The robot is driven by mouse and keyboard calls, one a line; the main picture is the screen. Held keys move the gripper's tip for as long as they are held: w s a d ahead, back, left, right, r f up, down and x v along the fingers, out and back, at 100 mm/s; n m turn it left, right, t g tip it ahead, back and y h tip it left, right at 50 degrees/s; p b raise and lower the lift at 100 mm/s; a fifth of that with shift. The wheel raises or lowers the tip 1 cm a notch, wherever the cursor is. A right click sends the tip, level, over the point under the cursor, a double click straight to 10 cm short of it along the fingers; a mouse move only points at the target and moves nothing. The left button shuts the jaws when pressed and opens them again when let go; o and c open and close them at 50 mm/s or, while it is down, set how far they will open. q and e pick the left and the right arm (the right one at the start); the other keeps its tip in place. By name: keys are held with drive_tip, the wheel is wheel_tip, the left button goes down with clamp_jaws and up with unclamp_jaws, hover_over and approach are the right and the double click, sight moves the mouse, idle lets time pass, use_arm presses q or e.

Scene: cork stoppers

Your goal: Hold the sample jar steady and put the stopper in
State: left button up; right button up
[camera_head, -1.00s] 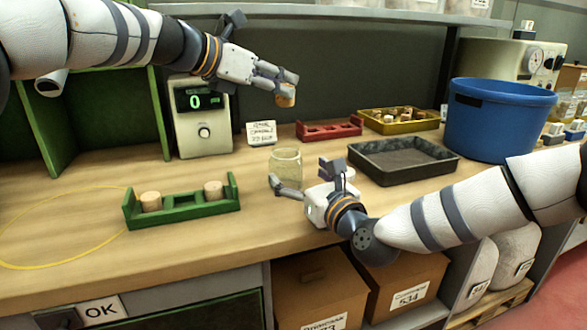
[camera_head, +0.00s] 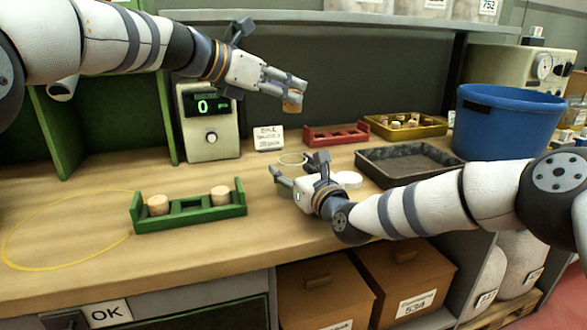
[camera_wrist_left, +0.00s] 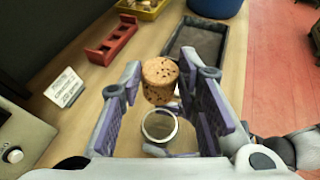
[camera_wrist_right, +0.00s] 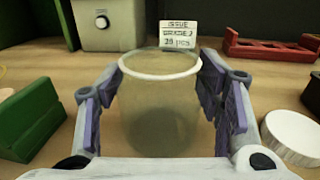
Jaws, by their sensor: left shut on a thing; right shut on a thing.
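The cork stopper (camera_head: 292,102) is a short speckled cylinder in my left gripper (camera_head: 290,88). It also shows between the fingers in the left wrist view (camera_wrist_left: 159,78). My left gripper is shut on it and holds it in the air above the bench. The sample jar (camera_wrist_right: 160,105) is clear glass with an open rim and stands upright on the bench. My right gripper (camera_head: 292,172) is shut on the jar, one finger on each side, and hides part of it in the head view. In the left wrist view the jar's open mouth (camera_wrist_left: 159,126) shows below the stopper, the two apart.
A green rack (camera_head: 190,212) with two corks stands left of the jar. A white round lid (camera_wrist_right: 292,136) lies to the right. A scale (camera_head: 210,137), card (camera_head: 268,138), red rack (camera_head: 335,134), dark tray (camera_head: 410,178), yellow tray (camera_head: 437,130) and blue bin (camera_head: 508,122) stand around.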

use_arm(q)
drive_tip(key=shift+s+f, duration=0.15)
drive_tip(key=shift+f, duration=6.8)
use_arm(e)
drive_tip(key=shift+s+a+r, duration=0.1)
drive_tip(key=shift+s+r, duration=0.05)
use_arm(q)
drive_tip(key=o, duration=0.8)
drive_tip(key=shift+d, duration=0.1)
drive_tip(key=shift+s, duration=0.1)
use_arm(e)
drive_tip(key=shift+f, duration=0.4)
use_arm(q)
drive_tip(key=v, duration=0.4)
drive_tip(key=r+v, duration=0.1)
drive_tip(key=v, duration=0.3)
drive_tip(key=r+v, duration=0.1)
drive_tip(key=v, duration=0.3)
drive_tip(key=shift+r, duration=0.1)
